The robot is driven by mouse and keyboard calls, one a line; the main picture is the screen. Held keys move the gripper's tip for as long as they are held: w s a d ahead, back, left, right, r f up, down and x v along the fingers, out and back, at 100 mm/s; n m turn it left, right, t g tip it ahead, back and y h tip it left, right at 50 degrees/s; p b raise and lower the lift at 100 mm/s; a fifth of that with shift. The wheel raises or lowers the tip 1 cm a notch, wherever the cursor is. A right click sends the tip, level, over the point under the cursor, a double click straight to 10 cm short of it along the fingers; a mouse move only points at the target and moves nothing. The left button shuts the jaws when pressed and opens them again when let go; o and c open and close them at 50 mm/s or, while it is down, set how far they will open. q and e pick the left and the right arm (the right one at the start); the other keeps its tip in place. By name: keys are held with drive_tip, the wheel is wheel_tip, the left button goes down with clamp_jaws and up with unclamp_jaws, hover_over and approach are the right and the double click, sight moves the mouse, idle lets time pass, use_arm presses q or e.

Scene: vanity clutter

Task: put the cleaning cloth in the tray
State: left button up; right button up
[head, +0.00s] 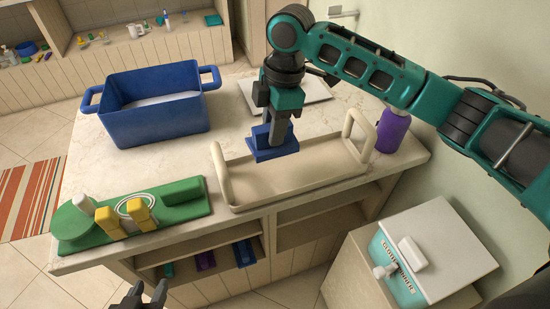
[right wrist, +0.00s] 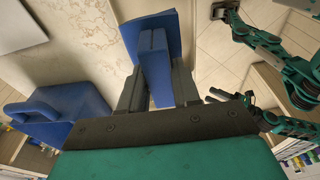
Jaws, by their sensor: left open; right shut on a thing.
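The blue cleaning cloth (head: 264,153) is held in my right gripper (head: 280,130); it has a flat part and a raised part between the fingers. The right wrist view also shows the cloth (right wrist: 153,62) pinched between the fingers of the gripper (right wrist: 157,82). The long cream tray (head: 300,178) with two upright end handles lies on the counter's front part. In the head view the cloth overlaps the tray's back rim; its height above it is hard to tell. My left gripper (head: 138,292) is open and empty at the bottom edge, in front of the counter.
A blue basin (head: 155,122) stands at back left. A green holder (head: 180,197) with yellow pieces lies left of the tray. A purple bottle (head: 393,131) stands by its right handle. A white flat panel (head: 310,88) lies behind. A teal box (head: 400,275) sits at lower right.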

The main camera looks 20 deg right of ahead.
wheel_tip(320, 180, down, 9)
drive_tip(key=shift+f+b, duration=0.2)
drive_tip(key=shift+b, duration=0.2)
drive_tip(key=o, duration=1)
drive_tip(key=shift+f, duration=0.1)
drive_tip(key=shift+o, duration=0.2)
drive_tip(key=r, duration=0.4)
drive_tip(key=d+r, duration=0.1)
drive_tip(key=r, duration=0.3)
drive_tip(key=r+p, duration=0.1)
drive_tip(key=r, duration=0.3)
drive_tip(key=shift+d, duration=0.4)
